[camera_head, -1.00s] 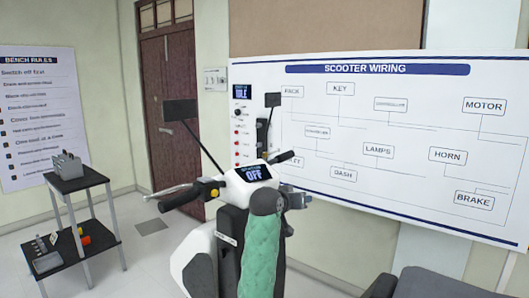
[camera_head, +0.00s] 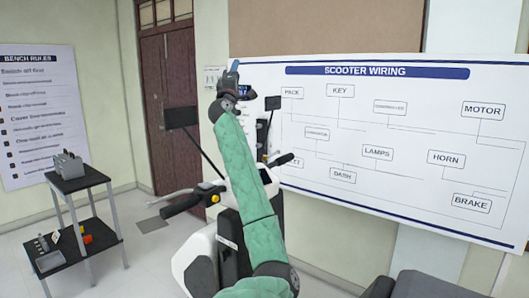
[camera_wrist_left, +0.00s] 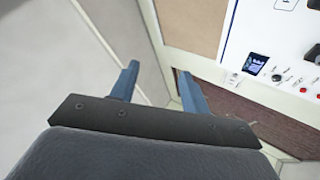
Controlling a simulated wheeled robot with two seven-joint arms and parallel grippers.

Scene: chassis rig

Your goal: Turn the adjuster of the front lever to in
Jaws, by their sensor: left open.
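My left gripper (camera_head: 234,66) is raised above the scooter's handlebar, in front of the wall. In the left wrist view its two blue fingers (camera_wrist_left: 157,78) are apart with nothing between them. A silver lever (camera_head: 165,194) runs along the scooter's left black handgrip (camera_head: 182,206), well below my gripper. The lever's adjuster is too small to make out. My right gripper is not in view.
A panel with a small display (camera_wrist_left: 256,64), a dark knob (camera_wrist_left: 277,78) and red buttons shows in the left wrist view. Mirrors (camera_head: 181,117) rise from the handlebar. A black two-shelf stand (camera_head: 82,182) stands at the left. A wiring board (camera_head: 400,140) covers the wall.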

